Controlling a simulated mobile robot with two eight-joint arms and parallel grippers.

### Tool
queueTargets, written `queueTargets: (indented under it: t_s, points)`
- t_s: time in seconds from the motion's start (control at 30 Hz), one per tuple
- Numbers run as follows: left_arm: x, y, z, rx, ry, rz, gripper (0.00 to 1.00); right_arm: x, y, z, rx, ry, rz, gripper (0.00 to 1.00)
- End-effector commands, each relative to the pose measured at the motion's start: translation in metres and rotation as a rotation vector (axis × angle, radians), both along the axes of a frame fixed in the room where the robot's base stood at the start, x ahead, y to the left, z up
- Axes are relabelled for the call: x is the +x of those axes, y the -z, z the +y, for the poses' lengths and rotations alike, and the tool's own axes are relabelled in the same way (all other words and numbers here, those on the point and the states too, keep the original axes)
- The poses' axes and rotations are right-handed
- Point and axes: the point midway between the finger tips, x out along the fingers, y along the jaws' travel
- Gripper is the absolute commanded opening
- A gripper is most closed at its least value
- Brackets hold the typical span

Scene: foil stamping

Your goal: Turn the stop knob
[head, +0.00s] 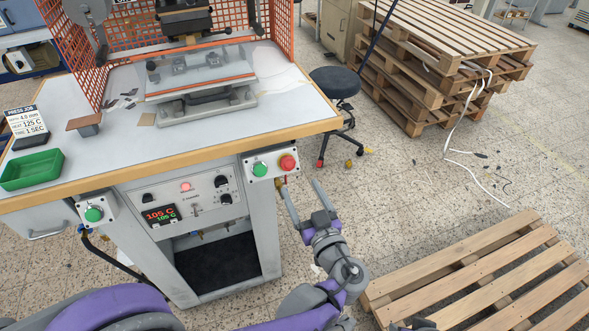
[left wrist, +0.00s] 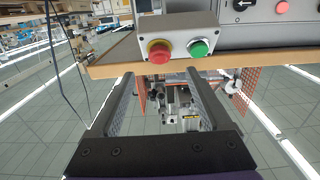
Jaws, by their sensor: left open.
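The stop knob (head: 288,162) is a red mushroom knob on a pale control box at the right end of the press bench front. In the left wrist view the stop knob (left wrist: 159,51) has a yellow collar, and a green button (left wrist: 198,48) sits beside it. My left gripper (head: 299,188) is open and empty, just below and to the right of the knob in the head view. In the left wrist view its fingers (left wrist: 158,75) point toward the box, apart, with the knob above the gap between them. I see no contact. A dark part at the head view's bottom edge may be my right gripper.
The front panel (head: 183,197) with black knobs and a red display is left of the box. Another green button (head: 94,214) is farther left. A pallet (head: 480,275) lies right of my left gripper; a stool (head: 335,82) stands behind.

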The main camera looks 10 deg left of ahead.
Motion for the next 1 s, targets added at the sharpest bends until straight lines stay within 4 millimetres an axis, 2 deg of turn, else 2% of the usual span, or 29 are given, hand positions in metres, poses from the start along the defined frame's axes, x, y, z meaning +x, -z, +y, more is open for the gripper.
queueTargets:
  t_s: [0.2,0.4,0.8,0.87,1.0]
  points:
    - [0.036,0.0,0.026,0.0,-0.005,0.001,0.81,0.0,0.002,0.0,0.0,0.0,0.001,0.45]
    - [0.058,0.001,0.04,0.001,-0.003,0.003,0.81,0.0,0.003,0.0,0.0,0.0,0.001,0.45]
    - [0.066,0.0,0.045,0.0,-0.001,0.002,0.81,0.0,0.003,0.0,0.0,0.0,0.001,0.45]
    - [0.066,0.0,0.045,0.0,-0.001,0.002,0.74,0.0,0.003,0.0,0.0,0.0,0.001,0.45]
    - [0.066,0.0,0.045,0.0,-0.001,0.002,0.49,0.0,0.003,0.0,0.0,0.0,0.001,0.45]
